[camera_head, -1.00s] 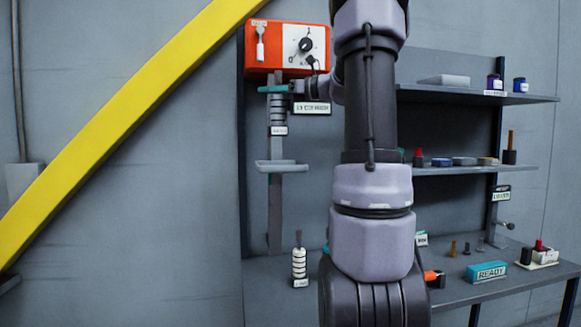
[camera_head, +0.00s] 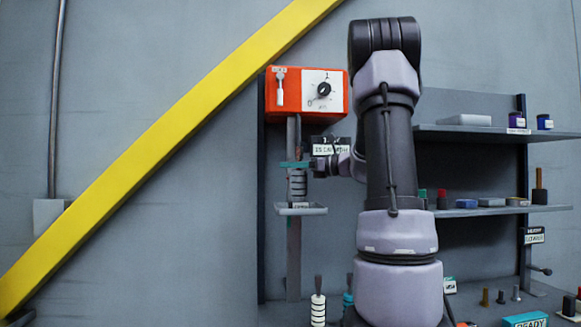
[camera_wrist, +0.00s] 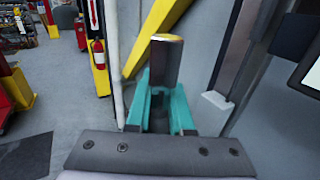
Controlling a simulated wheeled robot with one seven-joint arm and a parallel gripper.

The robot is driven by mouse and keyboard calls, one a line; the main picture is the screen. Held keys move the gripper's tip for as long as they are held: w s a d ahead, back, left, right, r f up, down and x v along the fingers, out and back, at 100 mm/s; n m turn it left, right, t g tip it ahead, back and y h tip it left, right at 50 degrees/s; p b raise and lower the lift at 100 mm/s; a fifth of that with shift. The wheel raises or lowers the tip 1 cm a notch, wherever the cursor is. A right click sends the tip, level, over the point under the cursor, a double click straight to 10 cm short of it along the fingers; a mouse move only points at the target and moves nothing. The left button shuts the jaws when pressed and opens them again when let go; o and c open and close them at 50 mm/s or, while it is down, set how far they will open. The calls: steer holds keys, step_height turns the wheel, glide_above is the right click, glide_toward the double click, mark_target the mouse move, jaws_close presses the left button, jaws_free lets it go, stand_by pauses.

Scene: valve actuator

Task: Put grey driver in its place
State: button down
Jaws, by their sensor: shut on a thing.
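My gripper (camera_head: 297,164), with teal fingers, is shut on the grey driver (camera_head: 297,184), a ringed grey cylinder held upright. Its stem stands above the fingers. Its labelled lower end is at the small grey tray (camera_head: 319,210) on the post; I cannot tell whether it touches. In the wrist view the teal fingers (camera_wrist: 160,112) flank a dark grey shaft with a yellowish top (camera_wrist: 165,62); its lower part is hidden between the fingers.
The orange box (camera_head: 308,94) with a dial is above, and a label sign (camera_head: 332,148) is close beside my gripper. A white ringed driver (camera_head: 318,309) stands below on the bench. Shelves (camera_head: 480,132) with small items are at right. A yellow beam (camera_head: 180,148) crosses at left.

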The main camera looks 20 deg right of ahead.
steer(key=c, duration=0.8)
jaws_free()
steer(key=shift+f, duration=0.1)
steer(key=shift+s+d, duration=0.25)
steer(key=shift+d, duration=0.05)
steer(key=v, duration=1.1)
steer(key=s+a+f+n+g+h, duration=0.1)
steer(key=s+a+f+n+g, duration=0.2)
steer(key=a, duration=0.5)
steer(key=s+a+f+n+g+h, duration=0.1)
steer(key=s+a+f+n+g, duration=0.1)
steer(key=s+a+n+g, duration=0.45)
steer(key=s+a+f+n+t+h, duration=0.3)
steer(key=s+a+f+n+h, duration=0.3)
steer(key=n, duration=0.7)
steer(key=s+h, duration=0.2)
steer(key=s, duration=0.2)
steer(key=shift+s+f+n+t+h, duration=0.15)
steer(key=shift+s+n+t+h, duration=0.1)
steer(key=shift+n+t+h, duration=0.1)
